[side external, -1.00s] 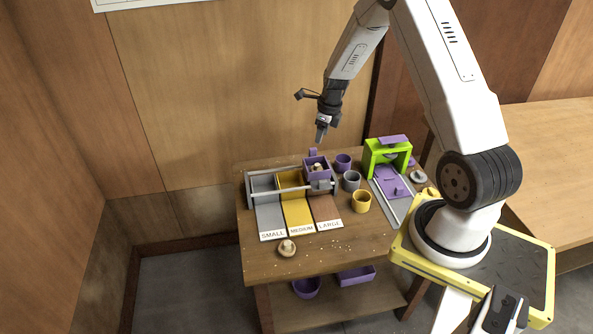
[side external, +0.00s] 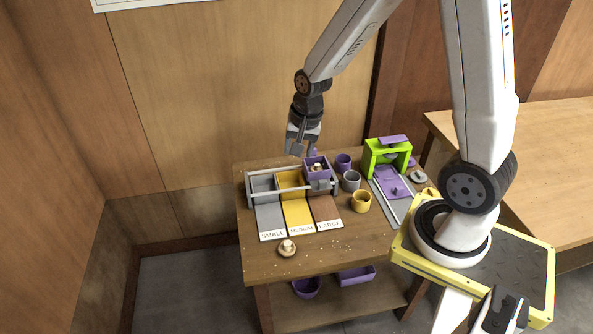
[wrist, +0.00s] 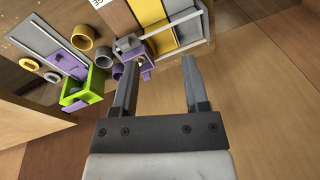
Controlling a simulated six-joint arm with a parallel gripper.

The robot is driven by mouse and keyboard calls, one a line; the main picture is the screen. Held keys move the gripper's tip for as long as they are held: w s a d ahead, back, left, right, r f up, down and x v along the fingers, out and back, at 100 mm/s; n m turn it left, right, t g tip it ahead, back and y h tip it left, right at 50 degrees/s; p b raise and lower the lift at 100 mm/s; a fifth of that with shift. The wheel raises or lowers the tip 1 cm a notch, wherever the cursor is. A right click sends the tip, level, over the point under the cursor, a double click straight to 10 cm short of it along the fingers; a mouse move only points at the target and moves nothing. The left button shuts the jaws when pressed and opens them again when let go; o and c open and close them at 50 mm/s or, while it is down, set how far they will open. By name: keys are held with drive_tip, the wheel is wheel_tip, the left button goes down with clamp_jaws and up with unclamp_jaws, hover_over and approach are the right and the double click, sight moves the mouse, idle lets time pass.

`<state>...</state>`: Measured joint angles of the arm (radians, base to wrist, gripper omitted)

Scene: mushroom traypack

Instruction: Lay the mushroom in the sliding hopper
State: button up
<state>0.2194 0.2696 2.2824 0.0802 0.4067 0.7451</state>
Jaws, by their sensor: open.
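A small pale mushroom (side external: 317,168) lies inside the purple sliding hopper (side external: 318,178), its top showing above the walls. The hopper stands at the right end of the rail rack, over the brown lane marked LARGE. It also shows in the wrist view as a purple box (wrist: 147,66). My gripper (side external: 298,150) hangs just behind and left of the hopper, above the back of the rack, clear of the mushroom. In the wrist view its two fingers (wrist: 161,68) are apart with nothing between them.
Grey, yellow (side external: 293,207) and brown lanes run forward from the rack. Purple, grey and yellow cups (side external: 361,202) stand right of it. A green frame (side external: 387,157) with a purple slide is beyond them. A second mushroom (side external: 287,247) sits at the table's front left.

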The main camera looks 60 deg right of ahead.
drive_tip(key=s+a+r+n, duration=0.2)
drive_tip(key=s+a+n, duration=0.5)
drive_tip(key=n, duration=0.4)
drive_tip(key=shift+a+n, duration=0.15)
drive_tip(key=shift+n, duration=0.25)
